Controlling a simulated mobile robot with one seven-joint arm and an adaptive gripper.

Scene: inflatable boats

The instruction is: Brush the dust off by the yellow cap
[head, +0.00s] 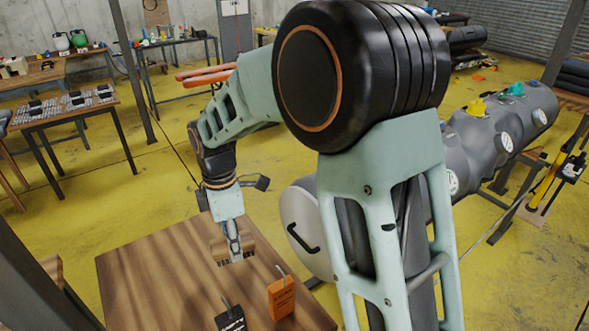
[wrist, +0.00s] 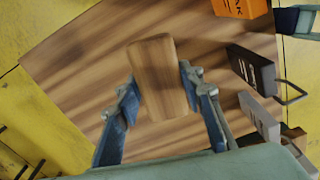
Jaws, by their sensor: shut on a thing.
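My gripper (head: 235,247) is low over the near wooden table and shut on a wooden-backed brush (head: 221,250). Dark bristles show below the wood, close to the tabletop; I cannot tell if they touch it. In the wrist view, the brush's wooden back (wrist: 157,70) sits between the two blue fingers of my gripper (wrist: 159,84). The yellow cap (head: 476,107) is on top of the grey inflatable tube (head: 480,140), far to the right of my gripper. Dust by the cap is too small to make out.
The near table (head: 150,280) also bears an orange container (head: 281,298) and a black one (head: 231,319). A teal cap (head: 516,89) is farther along the tube. My arm hides part of the tube. Yellow floor lies between the tables. A cluttered table (head: 65,106) stands left.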

